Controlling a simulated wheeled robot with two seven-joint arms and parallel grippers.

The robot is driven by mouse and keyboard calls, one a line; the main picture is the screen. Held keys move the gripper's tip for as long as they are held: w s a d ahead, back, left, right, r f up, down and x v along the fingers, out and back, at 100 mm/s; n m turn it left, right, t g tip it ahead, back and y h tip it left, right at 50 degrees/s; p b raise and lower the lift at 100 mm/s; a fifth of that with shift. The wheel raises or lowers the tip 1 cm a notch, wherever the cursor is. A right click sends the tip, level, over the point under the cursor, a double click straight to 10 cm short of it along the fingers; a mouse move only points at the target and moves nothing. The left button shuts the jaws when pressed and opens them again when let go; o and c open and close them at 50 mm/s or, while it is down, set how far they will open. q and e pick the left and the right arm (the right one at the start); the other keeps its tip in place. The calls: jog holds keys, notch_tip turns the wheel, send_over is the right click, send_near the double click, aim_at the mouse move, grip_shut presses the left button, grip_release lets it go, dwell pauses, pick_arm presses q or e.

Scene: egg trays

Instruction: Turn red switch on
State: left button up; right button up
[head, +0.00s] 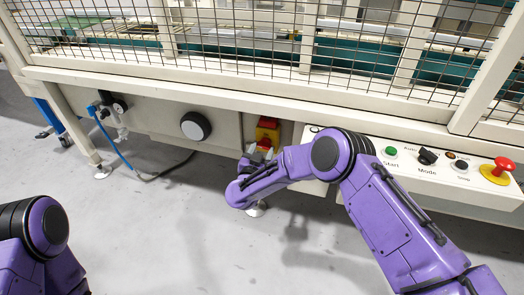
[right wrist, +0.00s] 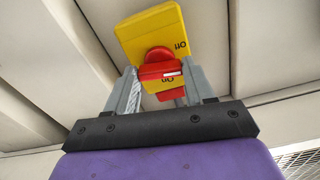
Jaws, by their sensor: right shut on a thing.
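The red switch (right wrist: 160,68) is a rotary knob on a yellow plate (right wrist: 150,30). In the right wrist view an "Off" label and an "On" label show on the plate and knob. In the head view the yellow plate (head: 268,133) is on the machine's front, left of the control panel. My right gripper (right wrist: 160,88) has one finger on each side of the knob and is shut on it. In the head view my right gripper (head: 257,152) is at the plate, partly hidden by my wrist. My left arm shows at the lower left, but its gripper is out of view.
The control panel (head: 440,168) right of the switch has a green start button (head: 391,151), a black mode knob (head: 427,156) and a red emergency button (head: 499,168). A round dial (head: 195,126) and a blue hose (head: 112,144) are to the left. A wire mesh guard rises above. The floor in front is clear.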

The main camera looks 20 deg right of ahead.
jog(key=m, duration=0.8)
jog(key=m+b, duration=0.1)
jog(key=m, duration=0.3)
jog(key=shift+f, duration=0.1)
jog(key=shift+a+m+b, duration=0.1)
jog(key=shift+m+b, duration=0.3)
jog(key=shift+m, duration=1.8)
jog(key=o, duration=1)
jog(key=shift+o, duration=0.2)
jog(key=p+v, duration=0.2)
jog(key=v, duration=0.8)
jog(key=shift+s+a, duration=0.2)
jog(key=shift+s, duration=0.1)
